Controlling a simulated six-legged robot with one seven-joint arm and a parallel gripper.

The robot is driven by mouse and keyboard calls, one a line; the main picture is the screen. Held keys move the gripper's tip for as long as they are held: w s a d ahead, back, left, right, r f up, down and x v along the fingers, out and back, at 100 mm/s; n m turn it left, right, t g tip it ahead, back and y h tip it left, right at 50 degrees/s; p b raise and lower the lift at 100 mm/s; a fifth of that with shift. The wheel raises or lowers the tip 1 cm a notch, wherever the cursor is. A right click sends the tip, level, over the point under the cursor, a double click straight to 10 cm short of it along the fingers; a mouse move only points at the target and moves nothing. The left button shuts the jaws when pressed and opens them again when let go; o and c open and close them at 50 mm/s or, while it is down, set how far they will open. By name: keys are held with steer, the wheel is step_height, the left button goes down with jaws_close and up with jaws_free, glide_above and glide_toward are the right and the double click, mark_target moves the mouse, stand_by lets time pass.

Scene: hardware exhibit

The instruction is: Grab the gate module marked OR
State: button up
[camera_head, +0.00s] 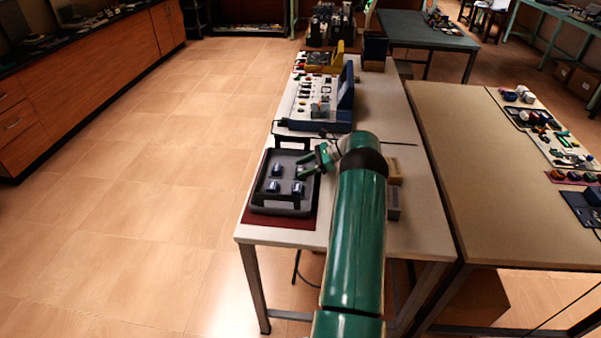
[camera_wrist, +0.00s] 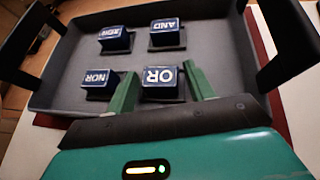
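The OR gate module (camera_wrist: 160,84) is a dark blue block with white lettering that appears upside down in the wrist view. It sits in a dark grey tray (camera_wrist: 65,62) with three similar blocks. My gripper (camera_wrist: 162,88) is open, with one green finger on each side of the OR block. A gap shows at the left finger; I cannot tell whether the right one touches. In the head view my gripper (camera_head: 312,162) is over the right side of the tray (camera_head: 283,211), and the OR block cannot be made out there.
The NOR block (camera_wrist: 100,84) is just left of my left finger. The AND block (camera_wrist: 166,33) and another block (camera_wrist: 115,38) with unclear lettering stand farther back. Dark upright tray handles rise at both sides. A blue-backed panel (camera_head: 310,108) stands beyond the tray on the table.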

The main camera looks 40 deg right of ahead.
steer(key=c, duration=0.6)
steer(key=shift+c, duration=0.2)
steer(key=shift+r, duration=0.1)
